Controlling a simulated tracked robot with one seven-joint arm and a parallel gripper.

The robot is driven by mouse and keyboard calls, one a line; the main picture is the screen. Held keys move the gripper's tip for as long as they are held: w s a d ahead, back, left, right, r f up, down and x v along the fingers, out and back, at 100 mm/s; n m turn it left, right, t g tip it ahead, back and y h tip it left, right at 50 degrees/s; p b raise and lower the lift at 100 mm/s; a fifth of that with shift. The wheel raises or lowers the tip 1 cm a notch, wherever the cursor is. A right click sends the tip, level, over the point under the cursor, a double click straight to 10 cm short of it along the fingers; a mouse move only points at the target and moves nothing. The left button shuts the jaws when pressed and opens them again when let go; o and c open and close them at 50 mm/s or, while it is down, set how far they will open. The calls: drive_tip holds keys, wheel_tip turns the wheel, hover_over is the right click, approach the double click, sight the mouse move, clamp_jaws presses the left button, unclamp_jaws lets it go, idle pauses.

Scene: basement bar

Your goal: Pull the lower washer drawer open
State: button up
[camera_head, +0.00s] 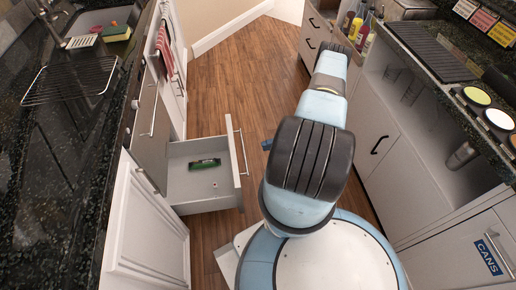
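The lower washer drawer (204,196) is pulled out from the left counter, under the dark worktop. Its pale front panel (236,166) stands well out over the wood floor, with a metal bar handle (243,153) on its outer face. A small green object (204,164) lies in the drawer. Above it, the upper drawer front (150,122) with its own bar handle is closed. My arm rises in the middle of the view, right of the drawer and apart from its handle.
The left worktop (60,160) holds a wire rack (70,80) and a sink. A red striped towel (164,48) hangs beyond the drawer. The right counter has cabinets (370,130) and an open recess close to my arm. Free wood floor (245,75) lies ahead.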

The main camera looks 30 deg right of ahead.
drive_tip(key=shift+v, duration=0.85)
